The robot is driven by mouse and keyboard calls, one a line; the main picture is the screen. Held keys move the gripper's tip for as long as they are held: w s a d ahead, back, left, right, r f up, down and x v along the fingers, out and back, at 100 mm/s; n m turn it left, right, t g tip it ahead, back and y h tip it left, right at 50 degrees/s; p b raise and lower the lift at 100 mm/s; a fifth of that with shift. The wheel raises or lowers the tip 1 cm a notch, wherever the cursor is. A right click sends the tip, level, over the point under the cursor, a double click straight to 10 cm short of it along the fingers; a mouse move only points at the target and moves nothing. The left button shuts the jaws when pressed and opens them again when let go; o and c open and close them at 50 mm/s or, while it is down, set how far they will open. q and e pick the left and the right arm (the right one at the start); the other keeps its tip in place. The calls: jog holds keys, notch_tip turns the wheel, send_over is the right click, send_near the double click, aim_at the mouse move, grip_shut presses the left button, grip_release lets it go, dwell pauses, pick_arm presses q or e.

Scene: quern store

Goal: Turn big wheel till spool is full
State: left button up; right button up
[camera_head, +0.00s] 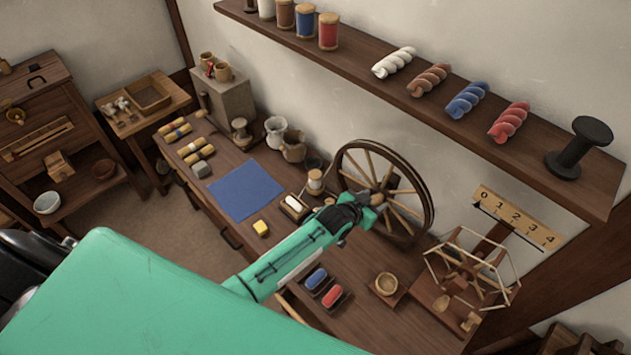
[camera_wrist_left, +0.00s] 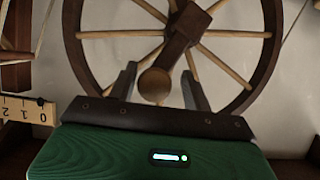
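The big wheel (camera_head: 425,190) is dark wood with pale spokes, upright at the back of the bench; it also fills the upper left wrist view (camera_wrist_left: 262,75). A round wooden knob (camera_wrist_left: 155,85) on the wheel's crank lies between the fingers of my left gripper (camera_wrist_left: 160,88). The fingers are apart, with gaps seen on both sides of the knob. In the head view my left gripper (camera_head: 368,202) is in front of the wheel's hub. A small pale spool (camera_head: 315,183) stands left of the wheel; how full it is cannot be told. My right gripper is not in view.
A wall shelf (camera_head: 545,155) with thread spools and coloured skeins runs above the wheel. On the bench are a blue cloth (camera_head: 245,190), a yellow block (camera_head: 261,228), a small bowl (camera_head: 386,284) and a skein winder (camera_head: 470,275). A number scale (camera_head: 515,218) is behind the winder.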

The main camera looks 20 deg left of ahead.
pick_arm(q)
jog(key=shift+o, duration=0.3)
jog(key=shift+a, duration=0.2)
jog(key=v, duration=0.7)
jog(key=shift+w, duration=0.1)
